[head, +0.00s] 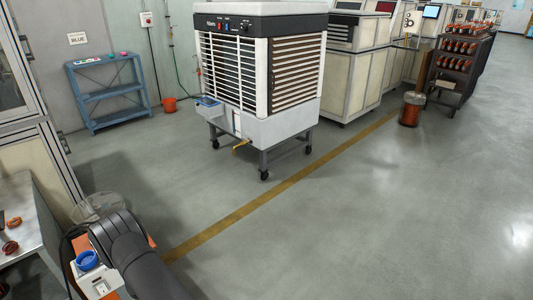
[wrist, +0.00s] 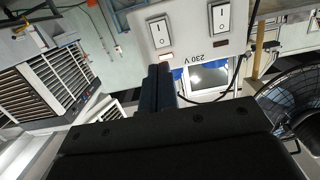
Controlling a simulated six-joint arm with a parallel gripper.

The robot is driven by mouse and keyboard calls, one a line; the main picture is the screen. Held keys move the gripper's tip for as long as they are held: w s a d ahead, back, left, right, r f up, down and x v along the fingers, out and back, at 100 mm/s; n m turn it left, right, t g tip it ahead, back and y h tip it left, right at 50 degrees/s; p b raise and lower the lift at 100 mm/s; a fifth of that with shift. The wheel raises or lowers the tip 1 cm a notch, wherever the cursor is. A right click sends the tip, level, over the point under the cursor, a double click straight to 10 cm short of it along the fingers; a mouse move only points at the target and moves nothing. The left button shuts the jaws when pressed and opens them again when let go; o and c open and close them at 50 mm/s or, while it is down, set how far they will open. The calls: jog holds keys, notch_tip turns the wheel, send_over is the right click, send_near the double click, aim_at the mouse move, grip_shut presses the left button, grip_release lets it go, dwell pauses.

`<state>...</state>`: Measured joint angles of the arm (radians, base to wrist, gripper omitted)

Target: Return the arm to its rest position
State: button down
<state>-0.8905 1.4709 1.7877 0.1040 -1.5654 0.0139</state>
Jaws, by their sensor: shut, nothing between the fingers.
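My gripper (wrist: 160,72) shows in the wrist view with its two dark fingers together and nothing between them. The fingertips point at a pale switch panel (wrist: 190,40) with two white rocker switches (wrist: 159,31) and a "230 V" label. The tips overlap the panel's lower edge in the picture; I cannot tell whether they touch it. In the head view my dark arm (head: 140,262) reaches in from the bottom edge, at lower left. My gripper cannot be made out there.
A pale box with a blue socket (head: 87,260) sits beside my arm. A metal table (head: 30,215) is at left. The floor at right is clear.

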jog(key=shift+w+a, duration=0.15)
jog(key=c, duration=0.8)
grip_release()
jog(key=o, duration=0.4)
jog(key=shift+a, duration=0.15)
jog(key=o, duration=0.4)
jog(key=s+a+r+n+y, duration=0.1)
jog(key=s+a+r, duration=0.3)
jog(key=s+a, duration=0.5)
jog(key=shift+a+t, duration=0.4)
jog(key=shift+a, duration=0.05)
jog(key=s+a+r, duration=0.2)
jog(key=s, duration=0.7)
jog(key=s+a+r, duration=0.2)
jog(key=s+a, duration=0.1)
jog(key=s, duration=0.7)
jog(key=s+a+r, duration=0.2)
jog(key=s+r, duration=0.1)
jog(key=s, duration=0.6)
jog(key=s+d+r+m, duration=0.1)
jog(key=s+d, duration=0.1)
jog(key=s, duration=0.7)
jog(key=s+d, duration=0.3)
jog(key=s, duration=0.6)
jog(key=x, duration=1)
jog(key=shift+r, duration=0.2)
